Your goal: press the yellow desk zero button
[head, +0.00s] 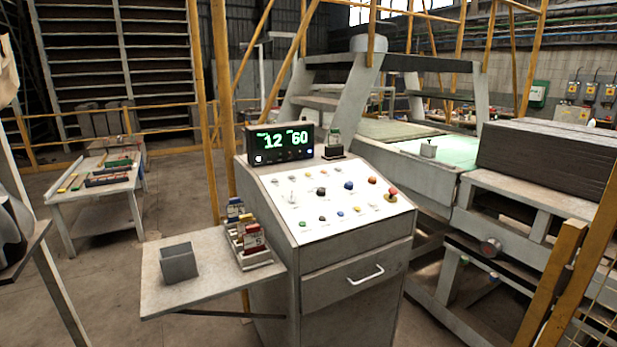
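The control desk (350,250) stands in the middle of the head view, with a sloped white panel (333,203) carrying several small buttons and knobs. A small yellowish button (357,210) sits in the panel's front row; its label is too small to read. A red mushroom button (391,194) on a yellow base is at the panel's right end. A dark blue knob (348,185) and a black knob (321,191) are in the middle row. A black display (280,143) behind the panel shows green digits, 12 and 60. Neither of my grippers is in view.
A side shelf (215,295) left of the desk holds a grey open box (179,263) and a rack (251,262) of coloured items. A machine frame (475,215) stands close on the right, with yellow posts (550,285) in front. The air above the panel is clear.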

